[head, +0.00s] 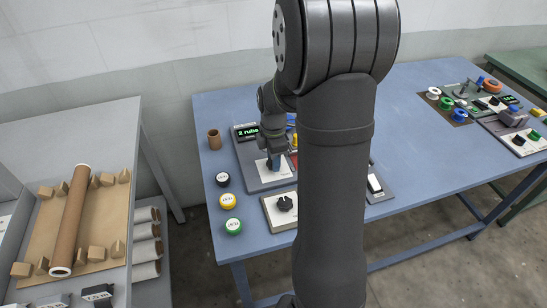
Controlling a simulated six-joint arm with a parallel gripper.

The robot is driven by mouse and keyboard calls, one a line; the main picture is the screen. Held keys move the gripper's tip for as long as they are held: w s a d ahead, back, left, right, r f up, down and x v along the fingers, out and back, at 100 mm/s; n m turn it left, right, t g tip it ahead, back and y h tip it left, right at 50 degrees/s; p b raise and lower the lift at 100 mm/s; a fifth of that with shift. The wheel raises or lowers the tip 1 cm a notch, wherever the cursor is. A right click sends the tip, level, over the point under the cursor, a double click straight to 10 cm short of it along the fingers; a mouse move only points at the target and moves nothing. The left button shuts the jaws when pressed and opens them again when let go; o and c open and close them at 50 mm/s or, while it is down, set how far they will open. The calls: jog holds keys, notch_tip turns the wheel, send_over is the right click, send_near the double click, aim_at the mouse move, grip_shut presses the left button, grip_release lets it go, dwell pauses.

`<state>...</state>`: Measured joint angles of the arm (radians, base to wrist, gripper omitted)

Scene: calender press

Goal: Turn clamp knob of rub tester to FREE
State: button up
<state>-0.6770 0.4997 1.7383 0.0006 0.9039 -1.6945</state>
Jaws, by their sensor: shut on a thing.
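The rub tester (248,151) is a grey unit with a lit green display reading "2 rubs", on the blue table left of my arm. My gripper (273,164) points down over its white plate and is shut on a small blue part there, which looks like the clamp knob. The fingers hide most of this part, and its pointer and the FREE mark cannot be read.
A black knob on a pale panel (285,203) sits in front of the tester. My arm hides the table's middle.

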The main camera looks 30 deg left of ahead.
jog(key=o, duration=1)
jog(key=shift+r, duration=0.1)
notch_tip(320, 180, up, 17)
jog(key=shift+r, duration=0.15)
notch_tip(320, 180, down, 18)
jog(key=shift+r, duration=0.2)
dwell(0.6)
jog(key=shift+r, duration=0.1)
